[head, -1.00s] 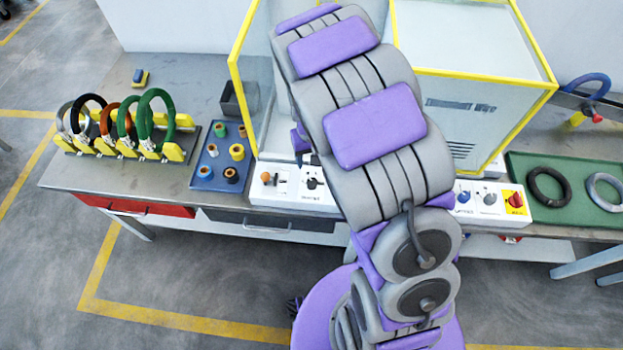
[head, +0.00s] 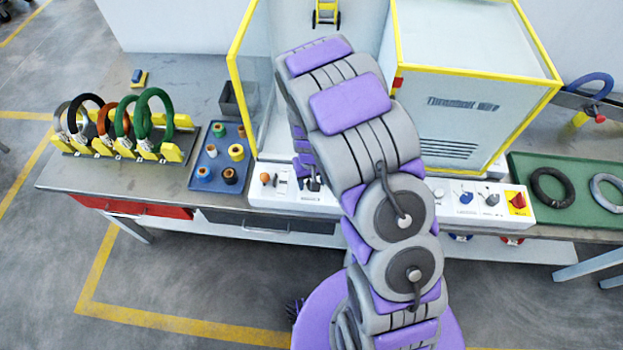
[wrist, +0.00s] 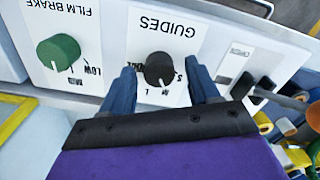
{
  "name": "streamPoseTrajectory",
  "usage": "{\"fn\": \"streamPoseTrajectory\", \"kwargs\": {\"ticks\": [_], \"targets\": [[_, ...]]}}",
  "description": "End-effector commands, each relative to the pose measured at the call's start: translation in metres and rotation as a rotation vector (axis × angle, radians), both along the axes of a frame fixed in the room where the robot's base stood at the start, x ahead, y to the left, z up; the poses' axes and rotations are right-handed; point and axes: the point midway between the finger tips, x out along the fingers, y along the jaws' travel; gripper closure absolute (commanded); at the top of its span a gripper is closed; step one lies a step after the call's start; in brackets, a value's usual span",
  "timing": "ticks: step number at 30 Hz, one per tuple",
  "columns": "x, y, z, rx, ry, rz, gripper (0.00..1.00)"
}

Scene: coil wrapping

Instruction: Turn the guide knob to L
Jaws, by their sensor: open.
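The guide knob (wrist: 159,69) is a round black knob on a white panel in the wrist view, beside the upside-down word GUIDES (wrist: 168,27). A small light mark shows on its lower edge. Size letters lie below and to its right, with an L at the lower left; the rest are partly covered or hard to read. My gripper (wrist: 160,76) is open, with one blue finger on each side of the knob. I cannot tell whether either finger touches it.
A green FILM BRAKE knob (wrist: 58,52) sits left of the guide knob in the wrist view. In the head view, a yellow-framed enclosure (head: 475,72) rises behind the control panel (head: 295,197).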

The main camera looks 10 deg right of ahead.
Motion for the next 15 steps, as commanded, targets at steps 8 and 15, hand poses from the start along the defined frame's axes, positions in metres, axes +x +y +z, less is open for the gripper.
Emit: {"fn": "streamPoseTrajectory", "kwargs": {"ticks": [8, 15], "targets": [[0.0000, -0.0001, 0.0003, 0.000, 0.000, 0.000, 0.57], [0.0000, 0.0000, 0.0004, 0.000, 0.000, 0.000, 0.80]]}}
